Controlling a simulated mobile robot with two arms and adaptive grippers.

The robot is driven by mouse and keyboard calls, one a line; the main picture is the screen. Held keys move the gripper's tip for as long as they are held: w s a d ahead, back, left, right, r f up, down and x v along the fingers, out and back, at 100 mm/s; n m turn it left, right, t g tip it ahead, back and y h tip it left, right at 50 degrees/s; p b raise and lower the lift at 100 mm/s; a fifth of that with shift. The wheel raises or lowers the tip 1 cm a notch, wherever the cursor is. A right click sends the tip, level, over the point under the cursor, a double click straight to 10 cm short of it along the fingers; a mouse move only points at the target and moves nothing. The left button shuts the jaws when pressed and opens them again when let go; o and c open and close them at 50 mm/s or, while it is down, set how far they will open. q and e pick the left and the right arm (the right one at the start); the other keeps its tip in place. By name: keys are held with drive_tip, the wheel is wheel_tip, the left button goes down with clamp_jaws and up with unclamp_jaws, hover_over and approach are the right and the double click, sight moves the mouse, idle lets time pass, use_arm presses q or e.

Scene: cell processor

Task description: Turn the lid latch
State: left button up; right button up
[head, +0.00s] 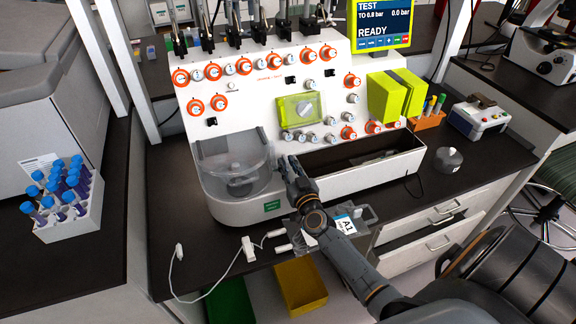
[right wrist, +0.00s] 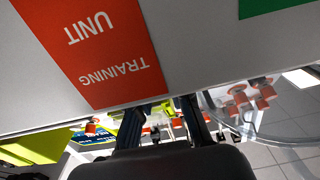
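The cell processor (head: 225,205) is a white machine on the dark bench. Its round clear lid (head: 235,172) covers the chamber at the front left and looks closed; its clear curved edge also shows in the right wrist view (right wrist: 255,125). I cannot make out the lid latch; it may be hidden by my gripper. My right gripper (head: 284,163) is just right of the lid, at the machine's front. In the right wrist view its two dark fingers (right wrist: 163,112) stand apart, with nothing clearly held between them. My left gripper is not in view.
An open trough (head: 385,174) lies right of the lid. Orange-ringed knobs (head: 197,105) and a yellow-green module (head: 300,108) are on the panel above. A clear tray marked A1 (head: 345,224) and a white cable (head: 215,291) are at the bench front. A tube rack (head: 85,215) stands left.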

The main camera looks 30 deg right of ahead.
clamp_jaws()
drive_tip(key=h+p, duration=0.1)
drive_tip(key=m+h+p, duration=0.1)
drive_tip(key=p, duration=0.1)
drive_tip(key=shift+a+r+m+g, duration=0.25)
drive_tip(key=shift+r+m+g, duration=0.05)
drive_tip(key=shift+r+g, duration=0.1)
drive_tip(key=shift+w+a+f+m+g+h+p, duration=0.1)
drive_tip(key=shift+f+m+g+h+p, duration=0.1)
drive_tip(key=shift+m+h+p, duration=0.3)
drive_tip(key=shift+w+f+m+g+h+p, duration=0.1)
drive_tip(key=shift+f+m+g+h+p, duration=0.15)
drive_tip(key=shift+h, duration=0.45)
drive_tip(key=shift+s, duration=0.1)
drive_tip(key=shift+o, duration=0.8)
unclamp_jaws()
drive_tip(key=v, duration=1.2)
